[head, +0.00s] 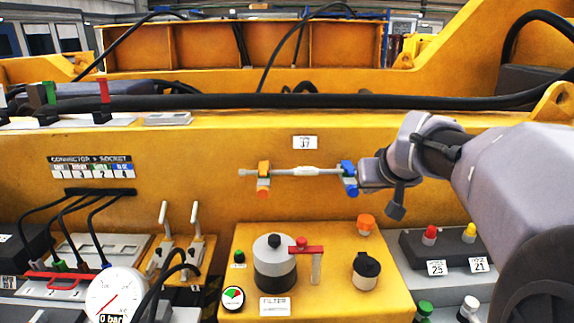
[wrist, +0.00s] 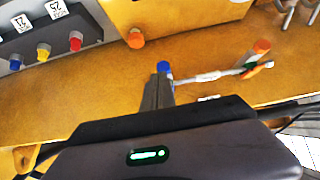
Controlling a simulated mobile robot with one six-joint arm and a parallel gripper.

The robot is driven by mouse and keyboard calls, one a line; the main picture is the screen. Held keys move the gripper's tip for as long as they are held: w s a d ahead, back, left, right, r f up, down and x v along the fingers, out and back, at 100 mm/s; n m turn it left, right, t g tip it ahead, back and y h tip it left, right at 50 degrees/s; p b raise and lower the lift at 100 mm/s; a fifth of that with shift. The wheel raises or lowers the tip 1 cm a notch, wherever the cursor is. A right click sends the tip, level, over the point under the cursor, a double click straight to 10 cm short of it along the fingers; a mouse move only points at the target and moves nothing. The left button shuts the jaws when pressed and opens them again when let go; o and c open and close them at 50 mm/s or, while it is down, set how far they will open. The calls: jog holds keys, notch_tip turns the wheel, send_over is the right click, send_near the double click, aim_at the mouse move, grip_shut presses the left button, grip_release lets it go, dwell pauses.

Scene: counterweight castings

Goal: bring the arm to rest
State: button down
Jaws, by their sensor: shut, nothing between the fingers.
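My arm reaches in from the right in the head view, over the yellow machine. My gripper (head: 366,180) is shut and empty, just right of the blue valve (head: 349,178) at the right end of a horizontal silver pipe (head: 305,171). An orange valve (head: 263,178) is at the pipe's left end. In the wrist view my gripper (wrist: 157,88) points toward the blue valve's cap (wrist: 164,67). The fingertips are very close to the blue valve; I cannot tell whether they touch it.
Below stands a yellow box with a filter canister (head: 275,265), a red-handled lever (head: 305,248), a black-capped port (head: 366,268) and an orange knob (head: 366,222). A grey button panel (head: 410,247) is at right. A black hose (head: 230,101) runs above.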

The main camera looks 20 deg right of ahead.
jog(key=s+a+f+g+y, duration=0.1)
jog(key=s+a+f, duration=0.1)
jog(key=s+a, duration=0.5)
jog(key=s+a+f+y, duration=0.2)
jog(key=s+a, duration=0.3)
jog(key=a, duration=0.5)
jog(key=s+a+f+g, duration=0.1)
jog(key=s+a+f, duration=0.2)
jog(key=s, duration=0.3)
jog(key=s+a+f+m+g+y, duration=0.1)
jog(key=s+a+f, duration=0.2)
jog(key=s, duration=0.3)
jog(key=shift+a+m, duration=0.3)
